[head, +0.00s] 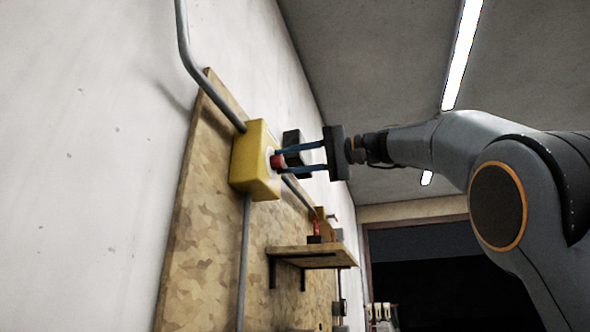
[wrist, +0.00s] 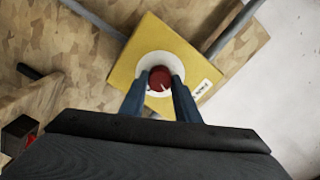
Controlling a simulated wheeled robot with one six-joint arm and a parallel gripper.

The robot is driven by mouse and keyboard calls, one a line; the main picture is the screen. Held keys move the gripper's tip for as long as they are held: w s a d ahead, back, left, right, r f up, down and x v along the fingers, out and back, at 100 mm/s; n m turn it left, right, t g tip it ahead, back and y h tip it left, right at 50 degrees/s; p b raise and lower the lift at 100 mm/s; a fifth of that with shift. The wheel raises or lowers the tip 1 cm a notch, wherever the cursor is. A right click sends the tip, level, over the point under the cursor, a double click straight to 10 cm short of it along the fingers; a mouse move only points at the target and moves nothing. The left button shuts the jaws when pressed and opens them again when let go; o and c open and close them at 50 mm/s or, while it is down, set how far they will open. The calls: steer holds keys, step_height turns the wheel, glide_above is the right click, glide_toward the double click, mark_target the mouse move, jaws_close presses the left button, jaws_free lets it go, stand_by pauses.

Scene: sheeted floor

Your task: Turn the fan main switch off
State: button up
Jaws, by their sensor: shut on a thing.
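The fan main switch is a yellow box (head: 255,160) on a wooden board on the wall, with a red knob (head: 277,161) on its front. In the wrist view the yellow box (wrist: 187,48) shows a white round plate (wrist: 157,60) around the red knob (wrist: 159,79), with a pale mark on the knob and a small white label at the lower right. My gripper (head: 283,158) reaches the box from the right, its two blue fingers on either side of the knob. In the wrist view the fingertips (wrist: 159,78) are shut on the knob.
The wooden board (head: 205,200) carries grey conduit (head: 205,85) above and below the box. A dark box (head: 293,140) sits just behind my fingers. A wooden shelf (head: 310,257) juts out lower down. Open room lies to the right, with a dark doorway (head: 430,280).

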steer(key=n+b, duration=0.1)
steer(key=n, duration=0.3)
steer(key=shift+s+a+r+b, duration=0.1)
steer(key=shift+s+a+b, duration=0.05)
steer(key=shift+b, duration=0.25)
steer(key=shift+n, duration=0.3)
steer(key=shift+r, duration=0.2)
steer(key=o, duration=1)
steer(key=shift+s+a, duration=0.1)
steer(key=shift+a, duration=0.1)
steer(key=shift+o, duration=0.2)
steer(key=shift+d+f, duration=0.15)
steer(key=shift+d, duration=0.4)
steer(key=b+v, duration=0.1)
steer(key=v, duration=0.6)
steer(key=shift+b, duration=0.3)
